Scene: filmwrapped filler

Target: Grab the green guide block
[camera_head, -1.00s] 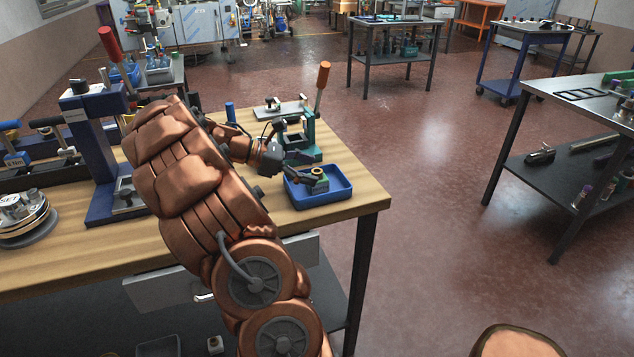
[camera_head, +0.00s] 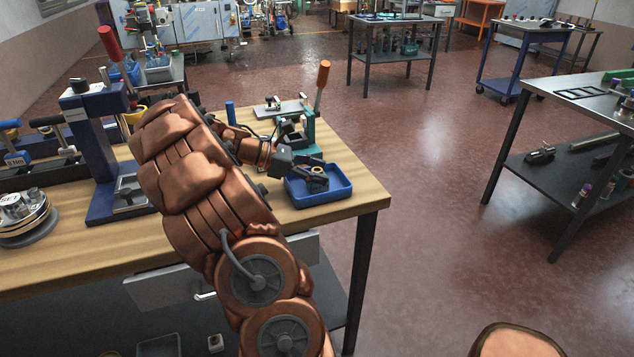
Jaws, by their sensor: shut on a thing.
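The green guide block (camera_head: 318,172) is in the blue tray (camera_head: 338,193) near the right end of the wooden bench. It is small, and a brass-coloured ring shows on its top. My gripper (camera_head: 316,173) reaches in from the left over the tray, with one dark finger on the far side of the block and one on the near side. It is shut on the block. The fingers hide most of the block's sides, and I cannot tell whether its underside touches the tray floor.
A toggle clamp fixture with an orange handle (camera_head: 323,75) stands right behind the tray. A blue press (camera_head: 92,150) with a red handle stands to the left on the wooden bench (camera_head: 105,256). Open floor (camera_head: 430,170) lies to the right.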

